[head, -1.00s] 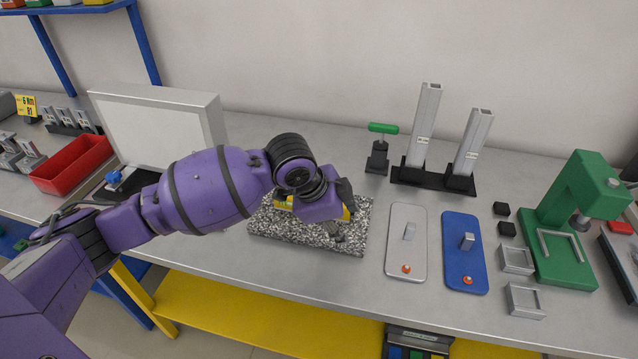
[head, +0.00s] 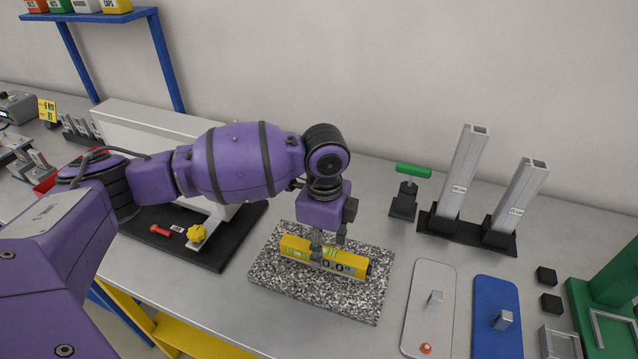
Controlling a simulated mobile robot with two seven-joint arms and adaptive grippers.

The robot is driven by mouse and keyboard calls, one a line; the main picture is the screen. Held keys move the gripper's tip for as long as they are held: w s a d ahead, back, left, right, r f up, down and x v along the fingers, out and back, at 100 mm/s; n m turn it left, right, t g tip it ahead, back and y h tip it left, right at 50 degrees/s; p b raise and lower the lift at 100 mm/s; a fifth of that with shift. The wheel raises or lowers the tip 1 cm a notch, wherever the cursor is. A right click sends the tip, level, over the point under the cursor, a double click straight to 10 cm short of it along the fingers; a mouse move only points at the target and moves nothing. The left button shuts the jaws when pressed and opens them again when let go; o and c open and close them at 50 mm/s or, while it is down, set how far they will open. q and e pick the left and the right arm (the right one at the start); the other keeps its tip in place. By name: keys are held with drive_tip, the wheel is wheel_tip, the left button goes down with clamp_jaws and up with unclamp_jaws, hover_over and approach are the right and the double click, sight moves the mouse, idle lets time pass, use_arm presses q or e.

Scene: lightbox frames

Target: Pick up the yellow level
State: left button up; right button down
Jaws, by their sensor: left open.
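The yellow level (head: 347,264) lies on a speckled granite plate (head: 275,275) in the middle of the bench. Its face shows a display reading 0.0°. My left gripper (head: 316,253) points down over the left-middle part of the level, with its fingers at the level's body. The fingers look apart, one in front of the level; the far finger is hidden, and I cannot tell whether they touch it. My right gripper is out of view.
A green-handled clamp (head: 407,193) and two upright metal profiles (head: 463,170) stand behind and right of the plate. Grey (head: 428,320) and blue (head: 497,325) plates lie to the right. A black base with a yellow knob (head: 197,233) is at the left.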

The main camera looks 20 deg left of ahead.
use_arm(q)
wheel_tip(320, 180, down, 2)
drive_tip(key=shift+f, duration=0.35)
drive_tip(key=shift+c, duration=0.4)
clamp_jaws()
drive_tip(key=shift+w, duration=0.1)
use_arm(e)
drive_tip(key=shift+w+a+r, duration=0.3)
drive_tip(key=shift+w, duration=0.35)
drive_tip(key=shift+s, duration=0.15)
